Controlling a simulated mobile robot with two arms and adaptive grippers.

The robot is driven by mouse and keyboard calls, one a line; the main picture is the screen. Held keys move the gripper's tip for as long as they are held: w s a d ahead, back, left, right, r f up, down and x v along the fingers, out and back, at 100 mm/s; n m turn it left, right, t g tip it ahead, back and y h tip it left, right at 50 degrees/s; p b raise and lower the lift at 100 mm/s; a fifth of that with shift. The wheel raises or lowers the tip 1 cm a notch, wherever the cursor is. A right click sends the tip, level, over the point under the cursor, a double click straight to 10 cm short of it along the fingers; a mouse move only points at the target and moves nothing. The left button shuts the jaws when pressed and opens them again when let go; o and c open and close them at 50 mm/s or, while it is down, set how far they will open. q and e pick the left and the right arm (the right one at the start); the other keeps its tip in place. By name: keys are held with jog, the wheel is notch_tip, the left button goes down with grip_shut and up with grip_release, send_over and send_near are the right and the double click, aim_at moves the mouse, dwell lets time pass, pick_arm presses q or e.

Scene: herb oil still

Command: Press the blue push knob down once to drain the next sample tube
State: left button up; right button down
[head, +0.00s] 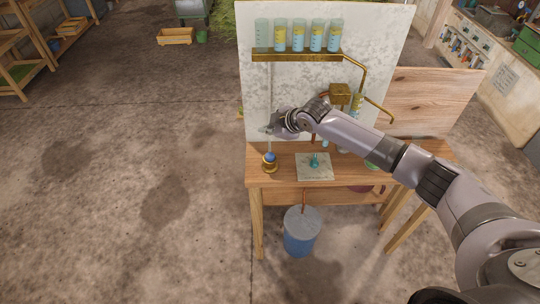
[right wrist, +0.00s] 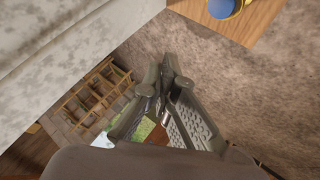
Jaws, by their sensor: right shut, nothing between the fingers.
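The blue push knob (head: 269,157) sits on a brass base at the left front of the wooden table (head: 285,177). It also shows at the top edge of the right wrist view (right wrist: 222,8), partly cut off. My right gripper (head: 270,127) is shut and empty, above the knob and apart from it, near the pale board. Its closed fingers fill the middle of the right wrist view (right wrist: 168,65). Several sample tubes (head: 298,36) stand in a row on a brass rack (head: 290,57) high on the board. Most hold blue liquid with a yellow layer. My left gripper is out of view.
A thin rod runs up the board's left side above the knob. A small flask (head: 314,160) stands on a pale mat (head: 305,174) right of the knob. A blue bucket (head: 299,238) stands below the table. The floor to the left is open.

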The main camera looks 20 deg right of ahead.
jog(key=b, duration=0.7)
send_over(269, 157)
notch_tip(269, 157, down, 8)
jog(key=shift+f, duration=0.4)
jog(key=shift+f, duration=0.15)
dwell(0.7)
jog(key=shift+f+b, duration=0.3)
jog(key=shift+f, duration=0.5)
dwell(0.6)
jog(key=shift+r, duration=0.1)
jog(key=shift+r+p, duration=0.55)
jog(key=shift+r, duration=0.25)
